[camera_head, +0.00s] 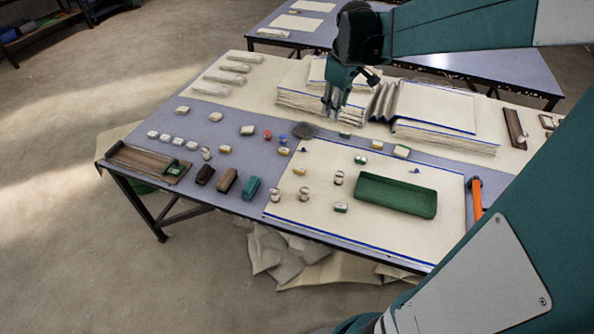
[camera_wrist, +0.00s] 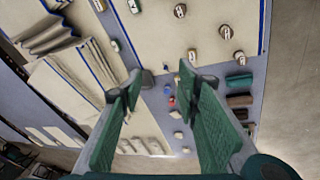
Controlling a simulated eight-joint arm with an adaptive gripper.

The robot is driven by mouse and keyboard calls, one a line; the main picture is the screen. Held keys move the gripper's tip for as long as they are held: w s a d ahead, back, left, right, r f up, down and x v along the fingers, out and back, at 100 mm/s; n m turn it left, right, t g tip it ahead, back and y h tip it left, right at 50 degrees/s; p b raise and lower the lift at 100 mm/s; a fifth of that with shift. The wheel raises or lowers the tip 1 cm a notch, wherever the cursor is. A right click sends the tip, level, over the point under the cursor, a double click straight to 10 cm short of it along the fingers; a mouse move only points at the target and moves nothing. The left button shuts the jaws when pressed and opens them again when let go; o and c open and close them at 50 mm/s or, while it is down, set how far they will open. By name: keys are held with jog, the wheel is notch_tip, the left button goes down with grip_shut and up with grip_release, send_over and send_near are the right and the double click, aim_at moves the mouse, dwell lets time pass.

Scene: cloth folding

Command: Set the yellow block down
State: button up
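My gripper (camera_head: 334,112) is above the back part of the table, near the stacks of cloth. In the wrist view its two green fingers (camera_wrist: 166,82) are wide apart, with nothing held between them. Several small pale, yellowish blocks lie on the table. One is a yellowish block (camera_head: 300,171) on the cream cloth (camera_head: 325,235), and another yellowish block (camera_head: 284,151) lies by the cloth's back left corner. I cannot tell which of them is the yellow block. All of these are apart from my gripper.
A green tray (camera_head: 396,197) lies on the cream cloth. Cloth stacks (camera_head: 448,138) stand at the back. A brown wooden tray (camera_head: 140,163) is at the left end, and an orange-handled tool (camera_head: 476,200) is at the right.

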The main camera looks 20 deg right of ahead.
jog(key=s+a+m+t+y, duration=0.1)
jog(key=s+a+m+t, duration=0.3)
jog(key=s+a, duration=1.7)
jog(key=shift+a+r+m, duration=0.35)
jog(key=shift+a+m, duration=0.15)
jog(key=shift+a, duration=0.65)
jog(key=shift+f, duration=0.1)
notch_tip(320, 180, down, 8)
jog(key=b, duration=0.8)
jog(key=shift+o, duration=0.5)
